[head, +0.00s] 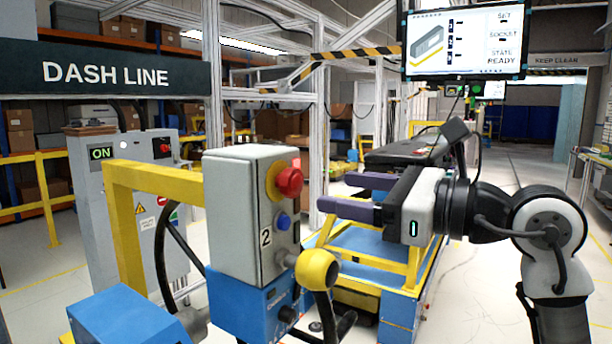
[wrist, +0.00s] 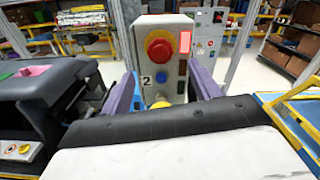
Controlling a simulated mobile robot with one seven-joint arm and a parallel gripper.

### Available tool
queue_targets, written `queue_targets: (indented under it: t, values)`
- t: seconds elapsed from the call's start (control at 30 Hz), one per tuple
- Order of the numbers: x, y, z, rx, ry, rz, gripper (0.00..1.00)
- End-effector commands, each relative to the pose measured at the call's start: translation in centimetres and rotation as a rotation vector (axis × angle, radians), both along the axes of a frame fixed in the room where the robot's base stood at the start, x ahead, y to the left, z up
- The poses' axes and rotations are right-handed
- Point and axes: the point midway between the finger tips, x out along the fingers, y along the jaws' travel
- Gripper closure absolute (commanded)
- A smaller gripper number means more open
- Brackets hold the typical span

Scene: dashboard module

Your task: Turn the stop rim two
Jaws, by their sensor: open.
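The stop control is a red mushroom button (head: 289,181) with a yellow rim (head: 270,182) on a grey box marked 2 (head: 238,220). The red button (wrist: 159,48) and the box face also show in the wrist view, between my finger sides. My gripper (head: 335,191) is open and empty, its purple fingers pointing at the box. In the head view the fingertips are right of the button with a gap, touching nothing. In the wrist view my gripper body hides the lower part of the box.
A blue button (head: 283,222) sits below the red one, and a yellow ball-shaped knob (head: 317,269) sticks out lower down. A red light (wrist: 185,40) is beside the button. A yellow frame (head: 125,230) stands left. A blue and yellow cart (head: 400,305) is below my gripper.

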Motion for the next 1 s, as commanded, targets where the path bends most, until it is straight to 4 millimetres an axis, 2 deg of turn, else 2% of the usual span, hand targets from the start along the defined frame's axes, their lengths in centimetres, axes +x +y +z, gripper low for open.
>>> queue_targets:
  t: [0.1, 0.3, 0.5, 0.77, 1.0]
  values:
    - [1.4, 2.2, 0.3, 0.000, 0.000, 0.005, 0.38]
    - [3.1, 4.8, 0.2, 0.001, 0.001, 0.002, 0.38]
    - [3.9, 5.9, 0.1, 0.002, -0.001, 0.000, 0.38]
    - [4.0, 6.0, 0.0, 0.001, -0.001, 0.000, 0.38]
    - [4.0, 6.0, 0.0, 0.002, 0.000, 0.000, 0.67]
